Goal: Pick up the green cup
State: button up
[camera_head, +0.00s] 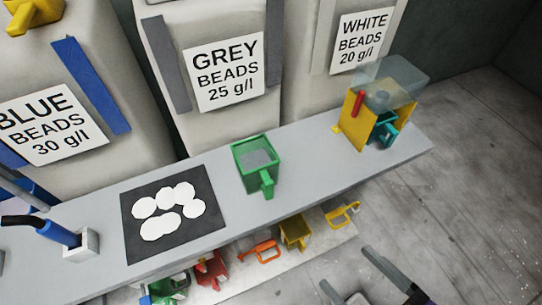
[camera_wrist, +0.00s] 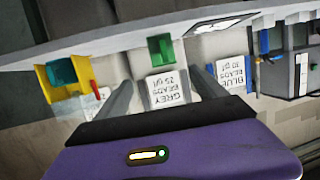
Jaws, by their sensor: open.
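The green cup (camera_head: 241,153) is a square, open-topped cup with a handle toward the shelf's front edge. My gripper (camera_head: 346,267) is open at the bottom right of the head view, in front of the shelf and apart from the cup. Its fingers (camera_wrist: 162,80) also show spread and empty in the wrist view.
A black mat with white discs (camera_head: 128,224) lies left of the cup. A yellow stand (camera_head: 352,120) with a clear top and teal cup is at the right. Several coloured cups sit on a lower shelf (camera_head: 328,243). Labelled bead sacks (camera_head: 165,60) stand behind.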

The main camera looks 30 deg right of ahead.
aim_at(256, 161)
jog(key=l+u, duration=0.2)
jog(key=u, duration=0.25)
jog(key=k+l+u, duration=0.1)
jog(key=u, duration=0.35)
jog(key=k+l+u, duration=0.1)
jog(key=l+u, duration=0.15)
jog(key=u, duration=0.2)
